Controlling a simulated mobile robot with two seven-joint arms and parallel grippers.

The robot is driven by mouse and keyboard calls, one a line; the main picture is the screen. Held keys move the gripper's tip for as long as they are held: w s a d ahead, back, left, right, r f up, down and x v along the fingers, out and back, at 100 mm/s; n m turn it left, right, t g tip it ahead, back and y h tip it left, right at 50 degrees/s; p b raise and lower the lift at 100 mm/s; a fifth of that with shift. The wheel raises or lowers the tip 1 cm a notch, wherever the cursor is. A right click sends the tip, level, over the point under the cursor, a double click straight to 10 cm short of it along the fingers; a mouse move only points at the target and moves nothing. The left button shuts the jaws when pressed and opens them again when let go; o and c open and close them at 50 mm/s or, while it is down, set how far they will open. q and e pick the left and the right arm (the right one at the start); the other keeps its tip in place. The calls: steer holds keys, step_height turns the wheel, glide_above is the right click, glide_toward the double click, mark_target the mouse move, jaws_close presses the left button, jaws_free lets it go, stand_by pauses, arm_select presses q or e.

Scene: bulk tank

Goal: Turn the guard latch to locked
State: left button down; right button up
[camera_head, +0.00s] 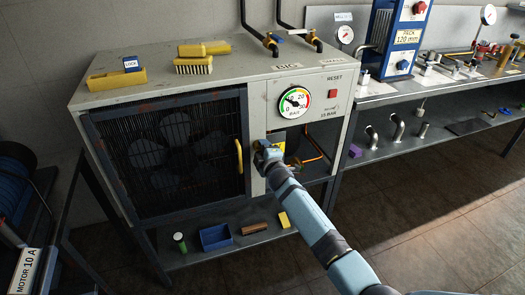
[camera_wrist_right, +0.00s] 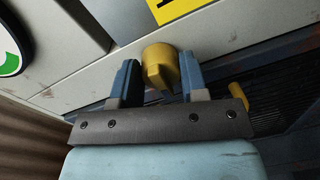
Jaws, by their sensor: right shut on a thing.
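The guard latch is a yellow knob (camera_wrist_right: 160,66) on the pale cabinet front in the right wrist view. My right gripper (camera_wrist_right: 157,78) is shut on it, with one blue finger on each side. In the head view my right gripper (camera_head: 265,153) reaches the narrow panel just right of the mesh guard door (camera_head: 175,147) and hides most of the latch. The guard door looks closed against the cabinet. Its yellow handle (camera_head: 239,157) is left of my gripper. I cannot read the latch's turn angle against any mark. My left gripper is out of view.
The cabinet (camera_head: 245,65) carries a pressure gauge (camera_head: 295,102) and a red reset button (camera_head: 332,93) above my gripper. An open bay with pipes (camera_head: 313,150) lies to the right.

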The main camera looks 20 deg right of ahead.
steer(key=shift+n, duration=0.3)
stand_by(0.4)
steer(key=o, duration=0.9)
arm_select(q)
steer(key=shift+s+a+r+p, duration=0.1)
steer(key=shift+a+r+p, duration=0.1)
steer(key=shift+p, duration=1)
arm_select(e)
steer(key=s, duration=1.3)
steer(key=shift+s+d+r, duration=0.2)
steer(key=shift+s+r, duration=0.15)
steer(key=shift+s, duration=0.05)
